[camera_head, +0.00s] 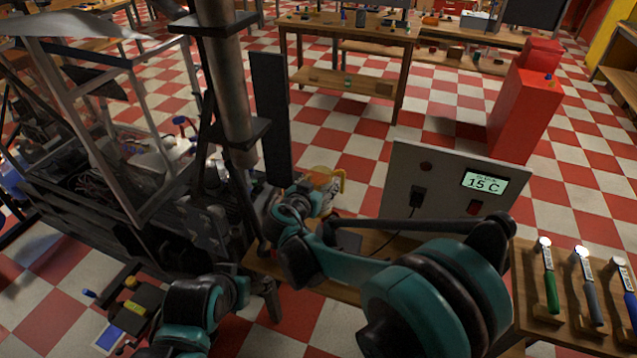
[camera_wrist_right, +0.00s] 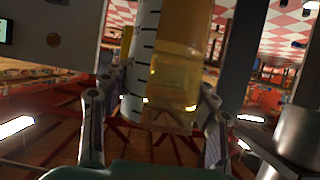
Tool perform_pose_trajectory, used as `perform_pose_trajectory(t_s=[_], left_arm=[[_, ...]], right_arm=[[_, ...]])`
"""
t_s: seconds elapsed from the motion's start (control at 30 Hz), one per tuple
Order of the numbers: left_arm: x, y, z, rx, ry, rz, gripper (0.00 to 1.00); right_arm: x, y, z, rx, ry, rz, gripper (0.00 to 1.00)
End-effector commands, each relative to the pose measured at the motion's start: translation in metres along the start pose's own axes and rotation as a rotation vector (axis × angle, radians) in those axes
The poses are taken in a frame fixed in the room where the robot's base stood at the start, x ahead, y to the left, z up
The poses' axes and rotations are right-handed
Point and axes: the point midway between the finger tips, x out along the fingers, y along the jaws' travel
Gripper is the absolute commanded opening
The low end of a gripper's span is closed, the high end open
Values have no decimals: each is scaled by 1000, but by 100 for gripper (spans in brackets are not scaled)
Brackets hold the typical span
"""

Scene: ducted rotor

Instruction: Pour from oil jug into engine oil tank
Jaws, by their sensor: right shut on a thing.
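The oil jug (camera_head: 330,180) shows in the head view as a small clear body with a yellow handle, beside the dark machine. My right gripper (camera_head: 310,198) is shut on it, partly hidden by its own arm. In the right wrist view the jug (camera_wrist_right: 182,75) is clear, with amber oil and a white strip with black marks. The fingers of my right gripper (camera_wrist_right: 155,105) stand on either side of it. I cannot pick out the engine oil tank for sure.
The dark machine (camera_head: 160,235) with a metal frame and an upright pipe (camera_head: 222,75) stands at left, close to the jug. A panel (camera_head: 440,185) reading 15 C stands right of the jug. A wooden bench with handled tools (camera_head: 550,285) is at right.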

Motion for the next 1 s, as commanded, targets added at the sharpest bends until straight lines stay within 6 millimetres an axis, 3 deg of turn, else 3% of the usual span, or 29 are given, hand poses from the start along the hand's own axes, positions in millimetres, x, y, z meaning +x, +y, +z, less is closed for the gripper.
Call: perform_pose_trajectory(t_s=[0.27,0.6,1.0], left_arm=[[-4,0,-3,0,0,0,75],[-19,0,-14,0,0,0,75],[-18,0,-13,0,0,0,75]], right_arm=[[-2,0,-6,2,1,-1,12],[-12,0,-31,3,1,-1,12],[-12,0,-30,4,1,-1,12]])
